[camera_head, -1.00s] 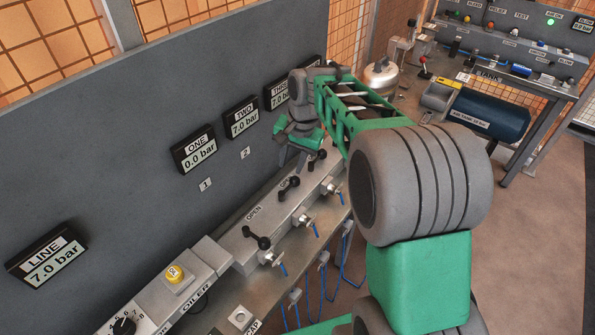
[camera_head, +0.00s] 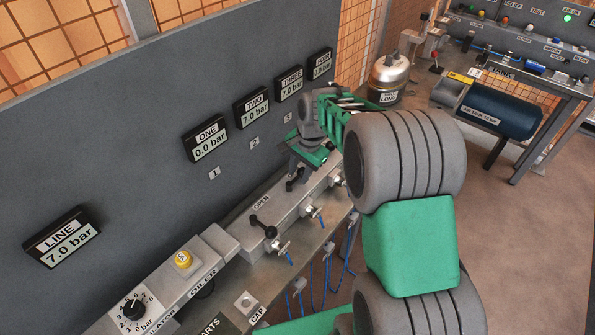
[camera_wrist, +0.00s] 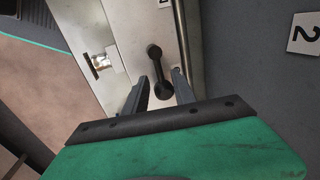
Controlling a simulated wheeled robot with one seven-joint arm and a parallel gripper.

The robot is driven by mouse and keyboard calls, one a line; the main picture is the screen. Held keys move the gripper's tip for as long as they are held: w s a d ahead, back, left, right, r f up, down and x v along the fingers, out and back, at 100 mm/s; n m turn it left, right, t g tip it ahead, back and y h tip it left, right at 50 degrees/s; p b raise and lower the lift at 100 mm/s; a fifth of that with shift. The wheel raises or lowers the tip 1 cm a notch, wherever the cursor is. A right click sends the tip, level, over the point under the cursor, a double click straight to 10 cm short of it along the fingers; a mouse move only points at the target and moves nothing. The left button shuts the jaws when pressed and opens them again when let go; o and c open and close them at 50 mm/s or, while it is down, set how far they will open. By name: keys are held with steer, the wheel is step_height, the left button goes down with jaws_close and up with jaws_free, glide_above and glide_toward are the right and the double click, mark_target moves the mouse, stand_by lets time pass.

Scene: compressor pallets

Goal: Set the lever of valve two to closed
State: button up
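The black lever of valve two (camera_head: 295,182) is on the grey valve block, partly hidden by my gripper (camera_head: 302,168) in the head view. In the wrist view the lever (camera_wrist: 157,66) shows a round knob at each end of a short bar. My gripper (camera_wrist: 162,78) is open, with one finger on each side of the lever's near end. A small gap seems to show at both fingers; contact cannot be made out. The white "2" label (camera_wrist: 304,33) is at the right. The TWO gauge (camera_head: 252,108) reads 7.0 bar.
Valve one's black lever (camera_head: 263,227) is nearer on the same block, below an OPEN label. The ONE gauge (camera_head: 206,138) reads 0.0 bar and the LINE gauge (camera_head: 62,238) 7.0 bar. The grey panel (camera_head: 130,130) rises behind the block. Blue hoses (camera_head: 328,272) hang in front.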

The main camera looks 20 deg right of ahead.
steer(key=shift+c, duration=0.4)
jaws_close()
